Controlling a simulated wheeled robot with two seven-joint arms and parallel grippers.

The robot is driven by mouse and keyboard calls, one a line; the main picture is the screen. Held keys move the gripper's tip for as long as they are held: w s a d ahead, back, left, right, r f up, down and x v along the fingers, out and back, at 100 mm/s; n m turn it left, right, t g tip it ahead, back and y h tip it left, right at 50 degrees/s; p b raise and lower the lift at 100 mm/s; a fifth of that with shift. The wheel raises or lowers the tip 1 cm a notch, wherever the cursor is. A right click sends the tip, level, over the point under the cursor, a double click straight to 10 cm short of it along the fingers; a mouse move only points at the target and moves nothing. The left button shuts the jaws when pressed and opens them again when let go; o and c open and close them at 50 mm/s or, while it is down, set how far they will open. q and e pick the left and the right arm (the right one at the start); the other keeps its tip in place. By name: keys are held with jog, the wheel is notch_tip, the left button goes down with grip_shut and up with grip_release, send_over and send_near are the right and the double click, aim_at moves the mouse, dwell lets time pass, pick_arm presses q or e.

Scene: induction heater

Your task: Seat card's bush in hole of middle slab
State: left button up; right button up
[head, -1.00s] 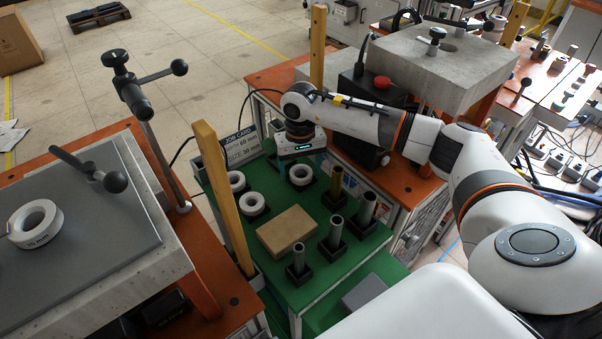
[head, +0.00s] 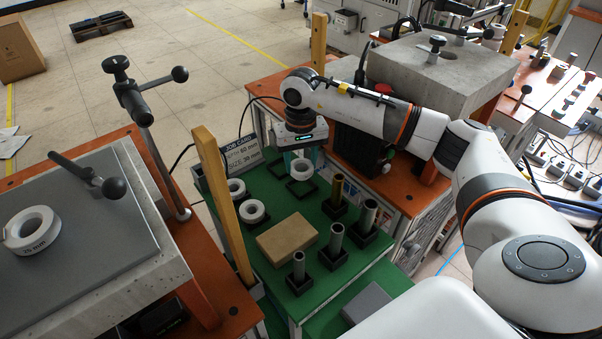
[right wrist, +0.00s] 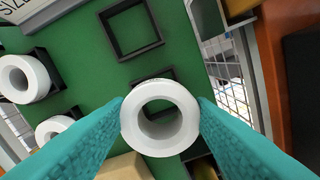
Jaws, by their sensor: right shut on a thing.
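My right gripper (head: 300,156) is shut on a white ring-shaped bush (head: 301,170), holding it above the green table. In the right wrist view the bush (right wrist: 160,112) sits between the two teal fingers, its bore facing the camera. The job card (head: 241,152) stands at the table's far left edge; "60 mm" and "SIZE: 30 mm" are legible. A concrete slab (head: 425,72) with a round hole in its top stands at the back right; I take it as the middle slab. My left gripper is not in view.
Two white bushes (head: 252,210) remain in holders on the green table. A cardboard-coloured block (head: 287,239) and several metal tubes in black holders (head: 337,241) stand nearby. A wooden post (head: 222,200) rises at left. An empty black frame (right wrist: 130,25) lies flat.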

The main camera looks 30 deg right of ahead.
notch_tip(320, 180, up, 13)
jog(key=p, duration=0.4)
dwell(0.4)
jog(key=shift+f, duration=0.15)
